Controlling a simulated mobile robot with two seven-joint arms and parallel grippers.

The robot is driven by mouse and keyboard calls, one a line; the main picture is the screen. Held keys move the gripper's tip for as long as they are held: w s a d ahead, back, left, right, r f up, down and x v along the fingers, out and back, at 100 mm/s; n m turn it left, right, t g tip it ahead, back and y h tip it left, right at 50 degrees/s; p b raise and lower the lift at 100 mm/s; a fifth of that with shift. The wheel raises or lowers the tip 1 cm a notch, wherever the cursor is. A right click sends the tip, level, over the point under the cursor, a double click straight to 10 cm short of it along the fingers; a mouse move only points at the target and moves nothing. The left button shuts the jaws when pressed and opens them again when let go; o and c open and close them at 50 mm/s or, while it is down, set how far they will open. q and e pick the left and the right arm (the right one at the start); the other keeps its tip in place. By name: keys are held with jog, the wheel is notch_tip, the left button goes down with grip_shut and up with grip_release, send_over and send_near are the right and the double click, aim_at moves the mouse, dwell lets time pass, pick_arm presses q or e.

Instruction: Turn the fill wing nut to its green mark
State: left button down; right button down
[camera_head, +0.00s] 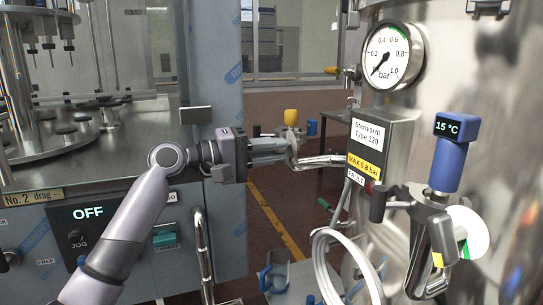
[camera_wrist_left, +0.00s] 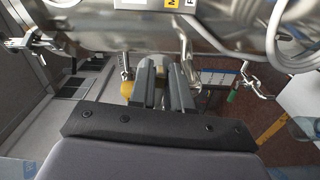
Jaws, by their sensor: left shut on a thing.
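My left gripper (camera_head: 287,148) reaches in from the left and is shut on a small metal part at the end of the bent steel pipe (camera_head: 325,160), which I take for the fill wing nut. The fingers hide most of that part, so its angle cannot be read. In the left wrist view the two fingers (camera_wrist_left: 164,85) stand close together below the steel vessel. A yellow knob (camera_head: 291,115) on a stem stands right beside the fingertips; it also shows in the wrist view (camera_wrist_left: 127,89). I cannot make out a green mark on the nut. My right gripper is not in view.
A pale hose (camera_head: 325,250) hangs below. The filler machine's panel (camera_head: 105,225), reading OFF, is at left.

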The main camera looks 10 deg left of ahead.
pick_arm(q)
jog(key=shift+w+a+f+m+b, duration=0.2)
jog(key=shift+m+b, duration=0.75)
jog(key=shift+m, duration=0.75)
jog(key=shift+w+d+f+m+b, duration=0.1)
jog(key=shift+f+m+b, duration=0.15)
jog(key=shift+m+b, duration=1.1)
jog(key=shift+w+a+f+m+b, duration=0.1)
jog(key=shift+f+m+b, duration=0.35)
jog(key=shift+m, duration=1.6)
pick_arm(e)
jog(key=shift+w+a+f, duration=0.15)
jog(key=shift+a+f, duration=0.05)
jog(key=shift+f, duration=0.4)
jog(key=shift+w+a+f, duration=0.15)
jog(key=shift+w+f, duration=0.05)
jog(key=shift+f, duration=0.35)
jog(key=shift+w+a+f, duration=0.15)
jog(key=shift+a+f, duration=0.05)
jog(key=shift+f, duration=0.4)
pick_arm(q)
jog(key=shift+r, duration=0.2)
pick_arm(e)
jog(key=shift+a, duration=0.1)
pick_arm(q)
jog(key=c, duration=1.1)
grip_release()
jog(key=shift+o, duration=0.2)
jog(key=shift+a, duration=0.1)
